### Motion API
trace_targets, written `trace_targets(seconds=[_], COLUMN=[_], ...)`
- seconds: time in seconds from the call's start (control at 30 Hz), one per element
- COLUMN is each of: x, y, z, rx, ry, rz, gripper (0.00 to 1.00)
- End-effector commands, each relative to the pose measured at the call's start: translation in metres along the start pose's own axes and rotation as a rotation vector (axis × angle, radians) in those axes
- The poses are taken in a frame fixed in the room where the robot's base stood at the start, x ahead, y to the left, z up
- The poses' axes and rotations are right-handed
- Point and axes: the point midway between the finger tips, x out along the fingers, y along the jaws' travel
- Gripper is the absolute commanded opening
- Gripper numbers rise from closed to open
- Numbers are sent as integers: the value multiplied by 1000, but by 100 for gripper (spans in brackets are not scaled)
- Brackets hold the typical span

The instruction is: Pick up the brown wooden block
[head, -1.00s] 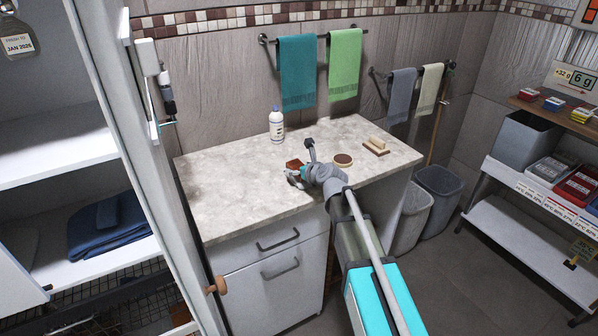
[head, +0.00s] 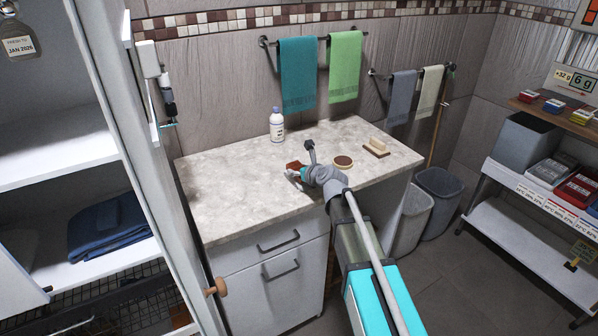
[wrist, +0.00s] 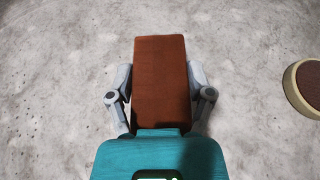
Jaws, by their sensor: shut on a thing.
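The brown wooden block (wrist: 160,75) is a reddish-brown oblong in the middle of the wrist view. It also shows small in the head view (head: 294,165), on or just over the pale stone countertop (head: 230,195). My gripper (wrist: 160,90) is shut on it, with one grey finger against each long side. In the head view my gripper (head: 297,173) is at the counter's middle, partly hidden by my arm. I cannot tell whether the block is clear of the counter. The block's near end is hidden by my gripper's teal body.
A white bottle (head: 277,125) stands near the back wall. The counter's left part is clear. A white cabinet (head: 150,160) stands at the left.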

Motion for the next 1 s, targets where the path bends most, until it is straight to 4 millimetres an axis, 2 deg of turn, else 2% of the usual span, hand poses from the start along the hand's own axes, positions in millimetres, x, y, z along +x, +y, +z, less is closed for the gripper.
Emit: trace_targets(seconds=[0.37,0.67,1.0], x=[-4,-14,-62], y=[0,-1,9], z=[10,34,57], rx=[0,0,0], ry=[0,0,0], rz=[1,-1,-1], gripper=[20,20,20])
